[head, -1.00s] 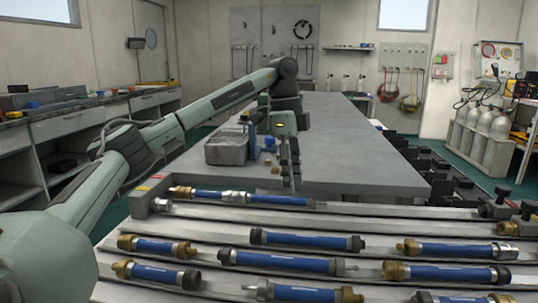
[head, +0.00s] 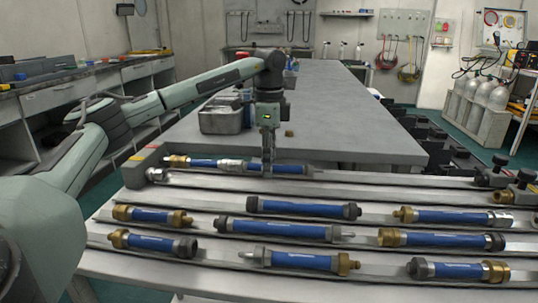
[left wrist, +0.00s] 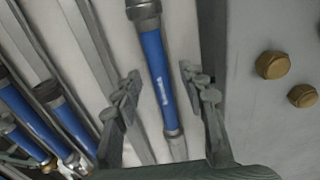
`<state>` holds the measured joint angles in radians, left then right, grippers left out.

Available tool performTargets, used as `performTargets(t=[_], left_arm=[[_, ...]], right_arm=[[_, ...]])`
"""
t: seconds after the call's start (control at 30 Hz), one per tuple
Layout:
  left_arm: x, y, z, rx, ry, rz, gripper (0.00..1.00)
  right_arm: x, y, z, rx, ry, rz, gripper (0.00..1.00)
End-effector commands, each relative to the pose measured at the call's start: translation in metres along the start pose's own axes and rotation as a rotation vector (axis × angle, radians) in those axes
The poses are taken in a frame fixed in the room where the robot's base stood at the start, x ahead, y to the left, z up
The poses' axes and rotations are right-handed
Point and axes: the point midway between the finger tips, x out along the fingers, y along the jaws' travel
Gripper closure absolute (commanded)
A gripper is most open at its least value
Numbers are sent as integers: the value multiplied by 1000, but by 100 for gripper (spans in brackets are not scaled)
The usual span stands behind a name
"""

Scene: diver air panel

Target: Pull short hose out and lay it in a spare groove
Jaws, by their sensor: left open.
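In the head view, short blue hoses with brass or grey end fittings lie in metal grooves of a rack (head: 115,225). The back-row line shows a left blue length (head: 205,164), a silver coupling and a right blue length (head: 268,169). My left gripper (head: 268,160) points down at the right length and partly covers it. In the left wrist view, the open fingers (left wrist: 160,90) stand on either side of a blue hose (left wrist: 155,70), with gaps on both sides. This hose has a grey fitting at its top end. My right gripper is not in view.
A grey bin (head: 222,120) stands on the grey table (head: 350,125) behind the rack. Brass caps (left wrist: 272,64) lie on the table beside the gripper. The back groove (head: 400,180) looks bare right of the hose.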

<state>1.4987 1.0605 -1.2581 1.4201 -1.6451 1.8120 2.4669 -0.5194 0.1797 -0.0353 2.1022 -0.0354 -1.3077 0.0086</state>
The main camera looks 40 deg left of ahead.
Motion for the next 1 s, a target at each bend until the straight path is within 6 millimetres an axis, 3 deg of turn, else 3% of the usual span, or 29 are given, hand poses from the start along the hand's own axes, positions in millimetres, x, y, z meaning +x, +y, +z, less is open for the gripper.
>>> performTargets(t=[0.17,0.5,1.0], left_arm=[[0,0,0,0,0,0,60],[0,0,0,1,0,0,100],[-1,0,-5,3,1,0,100]], right_arm=[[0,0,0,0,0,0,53],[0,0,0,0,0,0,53],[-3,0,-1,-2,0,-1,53]])
